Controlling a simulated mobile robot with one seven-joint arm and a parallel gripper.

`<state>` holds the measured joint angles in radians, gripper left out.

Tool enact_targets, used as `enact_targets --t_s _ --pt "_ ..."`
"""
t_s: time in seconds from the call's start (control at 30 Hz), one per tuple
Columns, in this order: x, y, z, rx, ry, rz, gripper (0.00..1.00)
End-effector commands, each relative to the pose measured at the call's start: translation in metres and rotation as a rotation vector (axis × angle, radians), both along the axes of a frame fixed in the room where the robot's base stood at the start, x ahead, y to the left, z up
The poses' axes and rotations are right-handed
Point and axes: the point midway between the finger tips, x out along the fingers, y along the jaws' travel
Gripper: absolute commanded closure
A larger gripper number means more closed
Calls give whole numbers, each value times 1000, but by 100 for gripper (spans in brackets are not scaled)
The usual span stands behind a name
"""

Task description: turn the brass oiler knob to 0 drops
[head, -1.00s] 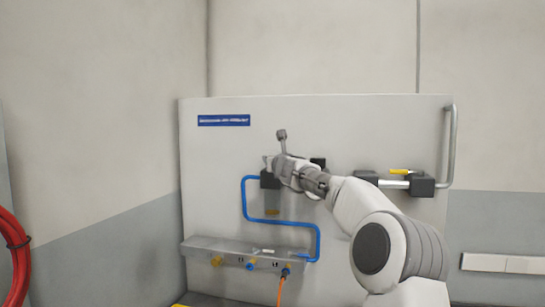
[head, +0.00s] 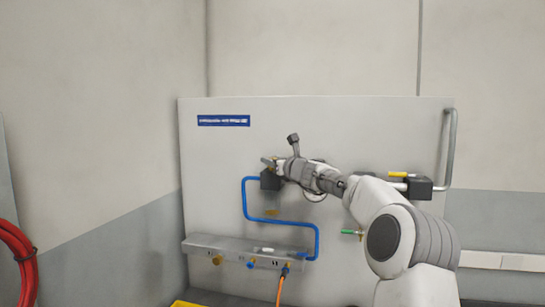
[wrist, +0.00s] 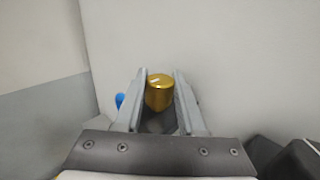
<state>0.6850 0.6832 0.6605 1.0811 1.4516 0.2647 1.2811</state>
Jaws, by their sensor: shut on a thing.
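The brass oiler knob (wrist: 159,92) is a gold, round-topped cylinder in the wrist view, with a small pale mark on its top. My gripper (wrist: 160,80) has one finger on each side of it and is shut on it. In the head view my gripper (head: 272,162) is at the dark block (head: 269,181) on the panel, and the knob itself is hidden there. No drop scale can be read in either view.
A blue pipe (head: 245,202) runs from the block down to a grey ledge (head: 215,243) with small coloured fittings. A green fitting (head: 350,232) and a yellow-handled valve (head: 399,174) are right of it. A vertical rail (head: 449,150) edges the panel.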

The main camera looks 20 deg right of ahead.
Motion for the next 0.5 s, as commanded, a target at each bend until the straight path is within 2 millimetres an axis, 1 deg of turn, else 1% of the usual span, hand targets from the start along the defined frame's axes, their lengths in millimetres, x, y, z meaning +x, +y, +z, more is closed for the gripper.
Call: enact_targets --t_s 0.03,0.5 --pt "0 -1 3 0 0 11 100" --pt "0 0 1 1 -2 66 100"
